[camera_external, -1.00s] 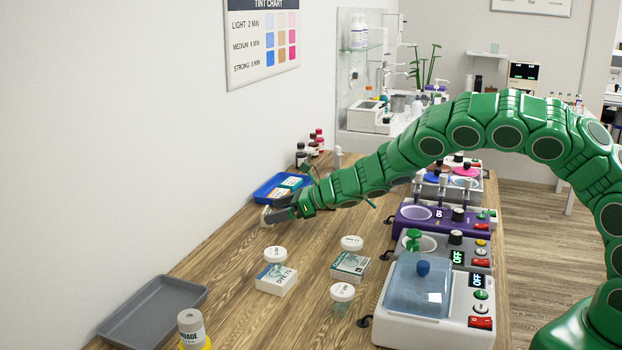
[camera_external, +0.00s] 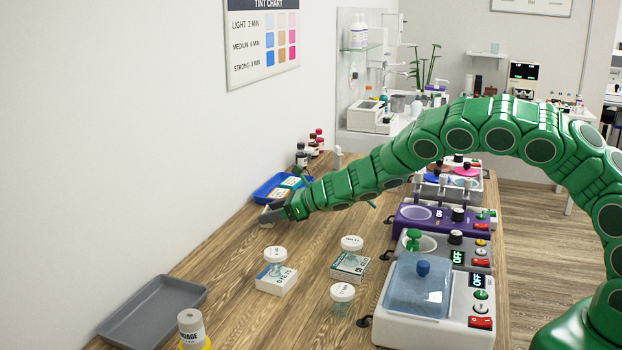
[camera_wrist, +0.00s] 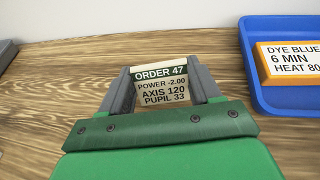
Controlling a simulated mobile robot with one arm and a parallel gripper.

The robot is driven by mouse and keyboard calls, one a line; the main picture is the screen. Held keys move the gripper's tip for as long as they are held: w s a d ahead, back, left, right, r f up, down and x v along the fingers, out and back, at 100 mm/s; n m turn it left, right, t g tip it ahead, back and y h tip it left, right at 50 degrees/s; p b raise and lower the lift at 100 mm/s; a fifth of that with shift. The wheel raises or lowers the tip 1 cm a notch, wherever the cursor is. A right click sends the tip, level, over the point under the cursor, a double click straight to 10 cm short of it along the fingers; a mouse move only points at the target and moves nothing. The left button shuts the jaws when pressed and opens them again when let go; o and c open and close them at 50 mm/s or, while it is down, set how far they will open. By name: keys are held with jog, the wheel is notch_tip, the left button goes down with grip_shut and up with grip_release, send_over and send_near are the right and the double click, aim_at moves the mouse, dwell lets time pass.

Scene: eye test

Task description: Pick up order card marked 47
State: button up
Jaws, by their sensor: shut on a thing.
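The order card marked 47 (camera_wrist: 160,87) shows in the wrist view between my two grey fingers. It has a dark green band reading "ORDER 47" and lines reading "POWER -2.00", "AXIS 120" and "PUPIL 33". My gripper (camera_wrist: 158,92) is shut on the card, with one finger at each side edge. In the external view my gripper (camera_external: 270,213) is low at the table's wall side, just in front of the blue tray. The card is small and mostly hidden there. I cannot tell whether it touches the table.
The blue tray (camera_wrist: 252,75) holds an orange-edged card reading "DYE BLUE" (camera_wrist: 290,62). Boxes with lidded jars, such as the dye box (camera_external: 276,281), stand nearer on the wooden table. A grey tray (camera_external: 150,312) lies at front left. Machines (camera_external: 438,320) line the right side.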

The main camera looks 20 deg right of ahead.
jog(key=shift+c, duration=0.4)
jog(key=shift+r, duration=0.1)
jog(key=shift+r, duration=1.55)
jog(key=shift+s+d+r, duration=0.3)
jog(key=shift+s+r, duration=0.1)
jog(key=shift+r, duration=0.15)
jog(key=s+d+r, duration=0.6)
jog(key=s+r, duration=0.2)
jog(key=s, duration=0.3)
jog(key=shift+d+r, duration=0.3)
jog(key=shift+d, duration=0.1)
